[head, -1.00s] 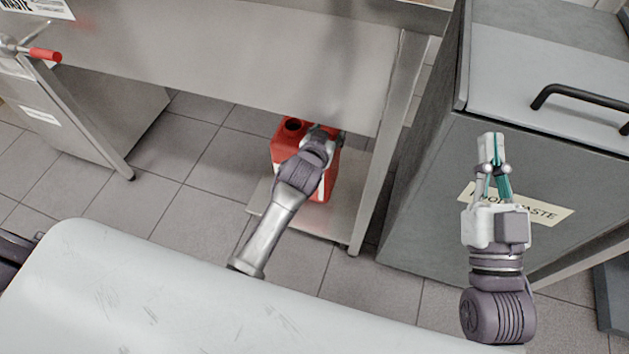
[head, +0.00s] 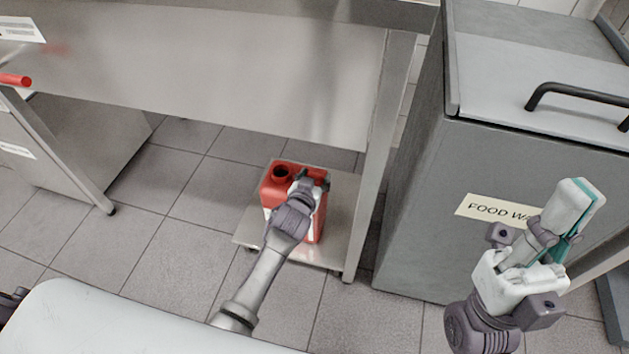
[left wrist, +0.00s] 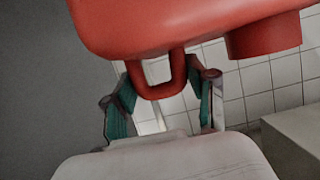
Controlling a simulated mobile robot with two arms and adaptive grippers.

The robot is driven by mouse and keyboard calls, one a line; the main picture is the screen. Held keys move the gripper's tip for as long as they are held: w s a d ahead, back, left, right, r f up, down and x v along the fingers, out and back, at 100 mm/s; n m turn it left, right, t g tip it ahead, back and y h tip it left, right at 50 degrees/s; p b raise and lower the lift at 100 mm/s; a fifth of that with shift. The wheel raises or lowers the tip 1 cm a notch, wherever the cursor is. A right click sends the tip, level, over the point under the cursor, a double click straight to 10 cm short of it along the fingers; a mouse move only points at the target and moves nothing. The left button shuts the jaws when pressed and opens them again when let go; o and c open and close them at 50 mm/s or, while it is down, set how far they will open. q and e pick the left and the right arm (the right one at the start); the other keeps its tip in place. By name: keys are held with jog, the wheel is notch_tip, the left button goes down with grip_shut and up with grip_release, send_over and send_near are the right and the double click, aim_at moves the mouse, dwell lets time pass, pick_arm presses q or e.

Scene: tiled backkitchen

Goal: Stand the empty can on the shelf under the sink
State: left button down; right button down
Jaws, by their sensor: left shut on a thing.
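The empty can (head: 272,192) is a red jerrycan with an open neck and a white label. It is upright over the low metal shelf (head: 343,215) under the sink; whether its base touches the shelf is hard to tell. My left gripper (head: 311,182) is shut on the can's top handle and hides part of it. In the left wrist view the loop handle of the can (left wrist: 190,28) runs between the fingers of my left gripper (left wrist: 162,95). My right gripper (head: 578,205) is empty, its fingers together, in front of the grey bin.
The sink's steel front panel (head: 220,70) overhangs the shelf. A steel leg (head: 378,150) stands right of it, beside the grey food waste bin (head: 425,180). A white surface (head: 110,325) lies in front. Tiled floor (head: 180,225) left of the shelf is clear.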

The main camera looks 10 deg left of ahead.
pick_arm(q)
jog(key=shift+r, duration=0.1)
jog(key=shift+c, duration=1.7)
grip_release()
